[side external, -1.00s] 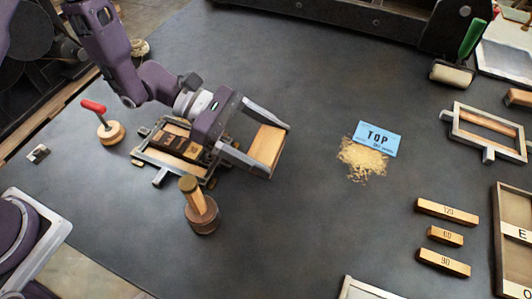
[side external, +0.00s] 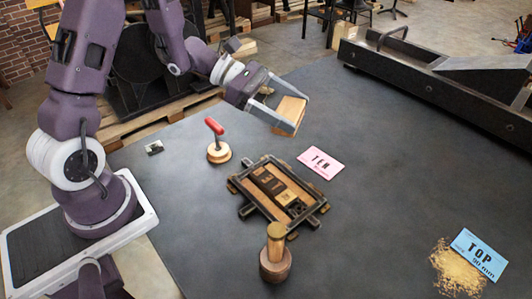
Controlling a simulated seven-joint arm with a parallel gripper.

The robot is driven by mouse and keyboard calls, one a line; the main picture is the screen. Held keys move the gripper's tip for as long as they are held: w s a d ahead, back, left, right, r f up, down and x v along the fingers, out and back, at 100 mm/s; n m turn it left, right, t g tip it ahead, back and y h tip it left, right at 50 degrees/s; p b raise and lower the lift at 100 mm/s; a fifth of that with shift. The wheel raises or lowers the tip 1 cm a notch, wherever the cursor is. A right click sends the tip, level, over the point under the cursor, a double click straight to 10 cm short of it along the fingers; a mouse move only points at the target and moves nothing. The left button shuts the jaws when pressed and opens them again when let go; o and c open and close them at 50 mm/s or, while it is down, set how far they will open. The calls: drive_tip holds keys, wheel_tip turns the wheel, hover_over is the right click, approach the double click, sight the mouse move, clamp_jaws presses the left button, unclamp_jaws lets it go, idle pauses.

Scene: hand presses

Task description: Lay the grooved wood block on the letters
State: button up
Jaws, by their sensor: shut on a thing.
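My gripper (side external: 293,115) is shut on a pale wood block (side external: 288,112) and holds it up in the air, tilted in the picture. The letters (side external: 270,182) are dark type blocks with a lighter piece beside them. They sit inside a metal frame (side external: 245,207) on the dark table, below the gripper in the picture. The block is apart from the letters. Its groove cannot be made out, and the gripper fingers cover part of it.
A red-handled tool (side external: 218,152) stands left of the frame, and a wooden-handled round tool (side external: 275,262) stands in front. A pink TEN card (side external: 321,163) lies right of the frame. A blue TOP card (side external: 479,254) lies by shavings (side external: 455,268). The table between them is clear.

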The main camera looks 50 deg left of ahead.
drive_tip(key=s+a+n+t+y, duration=0.1)
drive_tip(key=a+n+t, duration=0.1)
drive_tip(key=a, duration=0.5)
drive_tip(key=s+d+r+m+g+h, duration=0.3)
drive_tip(key=s+d+m+g, duration=0.45)
drive_tip(key=d, duration=0.25)
drive_tip(key=shift+g, duration=0.45)
wheel_tip(320, 180, down, 10)
drive_tip(key=shift+r, duration=0.25)
drive_tip(key=shift+f, duration=0.15)
drive_tip(key=shift+f, duration=0.5)
drive_tip(key=o, duration=1.4)
drive_tip(key=shift+a, duration=0.1)
drive_tip(key=shift+r, duration=0.1)
